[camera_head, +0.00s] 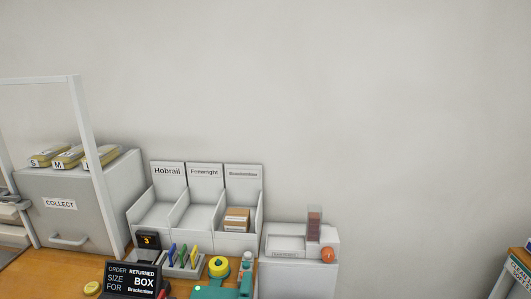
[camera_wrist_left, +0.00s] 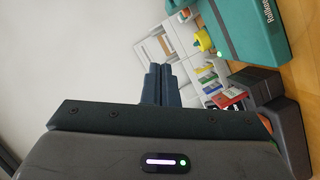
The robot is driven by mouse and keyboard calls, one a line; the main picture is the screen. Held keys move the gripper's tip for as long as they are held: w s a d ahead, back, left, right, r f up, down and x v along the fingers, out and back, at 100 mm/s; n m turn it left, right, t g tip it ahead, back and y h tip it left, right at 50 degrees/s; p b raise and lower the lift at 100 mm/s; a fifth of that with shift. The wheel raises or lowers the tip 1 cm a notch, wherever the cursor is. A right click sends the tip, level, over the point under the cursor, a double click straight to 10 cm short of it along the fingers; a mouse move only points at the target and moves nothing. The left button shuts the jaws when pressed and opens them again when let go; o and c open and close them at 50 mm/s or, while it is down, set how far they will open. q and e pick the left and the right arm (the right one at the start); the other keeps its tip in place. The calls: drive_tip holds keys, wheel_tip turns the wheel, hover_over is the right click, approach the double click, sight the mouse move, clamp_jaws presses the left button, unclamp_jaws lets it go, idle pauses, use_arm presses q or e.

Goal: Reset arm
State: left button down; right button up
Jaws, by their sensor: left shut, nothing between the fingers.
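My left gripper (camera_wrist_left: 160,72) shows in the left wrist view, its two dark fingers together with nothing between them. It points toward the wall side of the counter, and the label bins (camera_wrist_left: 157,47) show beyond the fingertips. Neither gripper shows in the head view. My right gripper is in no view.
Bins labelled Hobrail, Fenwright and Brackenlow (camera_head: 208,198) stand against the wall; a brown box (camera_head: 236,220) sits in the right one. A grey COLLECT box (camera_head: 68,215), an order display (camera_head: 132,279) and a teal machine (camera_wrist_left: 243,28) are nearby. The upper wall is bare.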

use_arm(q)
drive_tip(key=s+a+f+m+g+y, duration=0.45)
drive_tip(key=s+f+g, duration=0.2)
drive_tip(key=s, duration=0.35)
drive_tip(key=s+a+f+m+g+y, duration=0.3)
drive_tip(key=s+a+f+g, duration=0.3)
drive_tip(key=s, duration=0.4)
drive_tip(key=s+d+f+b+x, duration=0.1)
drive_tip(key=s+b+x, duration=0.15)
drive_tip(key=x, duration=1.35)
drive_tip(key=s+d+f+b+x, duration=0.15)
drive_tip(key=s+x, duration=0.25)
drive_tip(key=x, duration=1.2)
drive_tip(key=s+f+b, duration=0.2)
drive_tip(key=s+f, duration=0.7)
drive_tip(key=f, duration=0.3)
drive_tip(key=s+a+f+g+b, duration=0.1)
drive_tip(key=s+f+b, duration=0.1)
drive_tip(key=s+f, duration=0.7)
wheel_tip(320, 180, down, 4)
drive_tip(key=shift+s+a, duration=0.25)
drive_tip(key=shift+s, duration=0.05)
